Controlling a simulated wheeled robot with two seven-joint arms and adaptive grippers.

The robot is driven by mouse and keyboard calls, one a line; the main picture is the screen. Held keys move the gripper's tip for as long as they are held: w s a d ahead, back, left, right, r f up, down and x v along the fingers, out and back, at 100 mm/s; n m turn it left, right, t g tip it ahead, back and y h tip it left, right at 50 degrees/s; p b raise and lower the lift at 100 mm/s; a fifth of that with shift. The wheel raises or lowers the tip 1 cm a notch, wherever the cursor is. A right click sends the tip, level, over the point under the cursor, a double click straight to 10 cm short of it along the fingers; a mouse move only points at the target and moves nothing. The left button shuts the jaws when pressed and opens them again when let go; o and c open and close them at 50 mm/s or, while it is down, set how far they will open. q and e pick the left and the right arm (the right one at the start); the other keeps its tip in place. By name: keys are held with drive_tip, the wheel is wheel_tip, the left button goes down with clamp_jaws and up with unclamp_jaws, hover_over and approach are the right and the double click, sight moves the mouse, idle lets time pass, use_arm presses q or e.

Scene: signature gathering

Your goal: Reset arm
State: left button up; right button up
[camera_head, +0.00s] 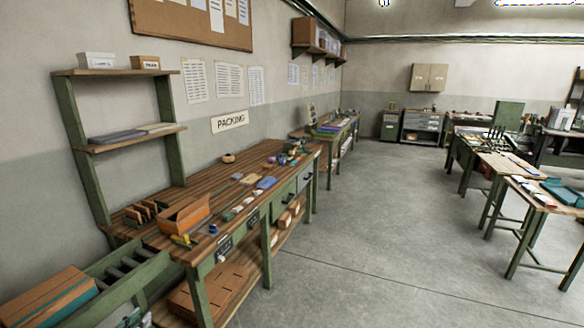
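I see neither of my grippers and no part of either arm in the head view. The packing workbench (215,175) stands along the left wall with a wooden top and a green frame. An open cardboard box (185,215) and several small items lie on its top.
A green rack with a brown box (45,298) stands at the lower left. Shelves (130,140) rise above the bench. A table (530,195) with papers and a teal tray (565,192) stands at the right. The grey floor (385,240) between is clear.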

use_arm(q)
drive_tip(key=s+a+f+n+g+y, duration=0.1)
drive_tip(key=s+f, duration=0.3)
drive_tip(key=f, duration=0.5)
drive_tip(key=s+a+f+n+g+y, duration=0.1)
drive_tip(key=s+a+f+g+y, duration=0.15)
drive_tip(key=f, duration=0.55)
drive_tip(key=s+d+f+g, duration=0.2)
drive_tip(key=s+f, duration=0.5)
drive_tip(key=f, duration=0.2)
drive_tip(key=s+d+f+g, duration=0.2)
drive_tip(key=s+f, duration=0.4)
drive_tip(key=f, duration=0.3)
drive_tip(key=s+d+f+g, duration=0.2)
drive_tip(key=s+d+f, duration=0.3)
drive_tip(key=s, duration=0.5)
drive_tip(key=s+d+f+g+h, duration=0.1)
drive_tip(key=s+d+f+g, duration=0.1)
drive_tip(key=s+d+f, duration=0.4)
drive_tip(key=s+d+f+g, duration=0.3)
drive_tip(key=s+d+f, duration=0.3)
drive_tip(key=s, duration=0.8)
drive_tip(key=d, duration=0.3)
drive_tip(key=shift+d+m, duration=0.3)
drive_tip(key=shift+m, duration=0.1)
drive_tip(key=shift+w+r, duration=0.1)
drive_tip(key=shift+w, duration=0.05)
